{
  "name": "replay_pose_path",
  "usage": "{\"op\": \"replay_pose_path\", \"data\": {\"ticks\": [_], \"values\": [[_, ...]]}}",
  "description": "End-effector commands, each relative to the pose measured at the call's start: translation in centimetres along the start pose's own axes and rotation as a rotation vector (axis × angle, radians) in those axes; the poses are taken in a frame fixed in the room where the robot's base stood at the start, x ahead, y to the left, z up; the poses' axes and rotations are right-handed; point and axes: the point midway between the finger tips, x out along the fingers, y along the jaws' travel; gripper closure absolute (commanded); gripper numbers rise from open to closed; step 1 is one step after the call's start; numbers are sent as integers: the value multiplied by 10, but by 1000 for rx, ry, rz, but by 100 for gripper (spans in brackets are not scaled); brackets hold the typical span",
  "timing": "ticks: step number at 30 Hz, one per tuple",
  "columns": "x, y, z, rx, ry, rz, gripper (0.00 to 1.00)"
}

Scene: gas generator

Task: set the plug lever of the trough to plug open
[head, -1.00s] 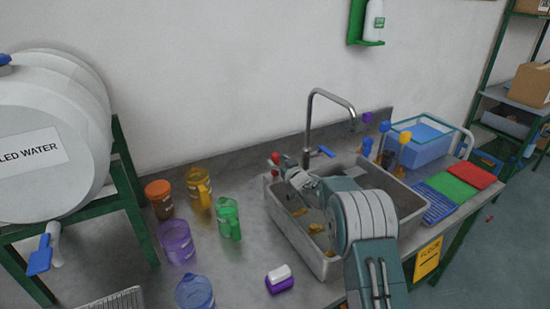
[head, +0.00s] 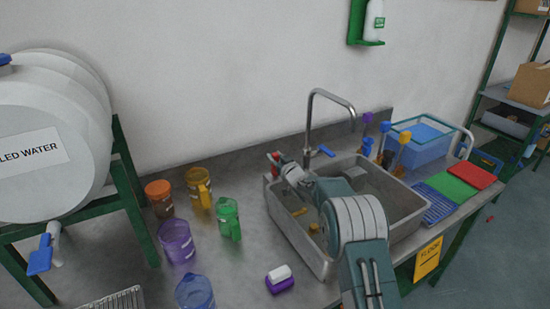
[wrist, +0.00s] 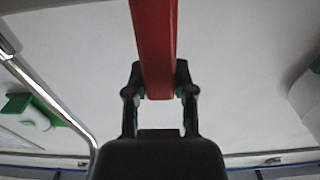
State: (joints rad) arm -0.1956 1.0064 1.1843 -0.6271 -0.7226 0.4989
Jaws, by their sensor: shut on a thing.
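The trough (head: 405,229) is a grey metal sink set in the bench, right of centre in the head view. A red lever (head: 275,156) shows at its back left corner, partly hidden by my gripper (head: 284,164). In the wrist view the red lever (wrist: 153,40) runs down from the top edge between the two black fingers of my gripper (wrist: 160,92), which is shut on it. My forearm crosses above the trough and hides part of its inside. The plug itself cannot be made out.
A tall tap (head: 309,125) with a blue handle stands behind the trough. Orange, yellow, green and purple jugs stand to its left, with a purple-and-white sponge (head: 280,279) in front. Brushes (head: 403,148) and a blue tub (head: 425,150) are at the right. Small yellow objects lie inside the trough.

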Motion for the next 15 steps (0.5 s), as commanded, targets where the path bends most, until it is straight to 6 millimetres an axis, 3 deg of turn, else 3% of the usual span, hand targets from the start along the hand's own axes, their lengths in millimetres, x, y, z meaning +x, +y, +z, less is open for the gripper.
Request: {"op": "replay_pose_path", "data": {"ticks": [8,15], "values": [[0,5,-1,62,2,1,100],[1,18,1,223,2,1,100]]}}
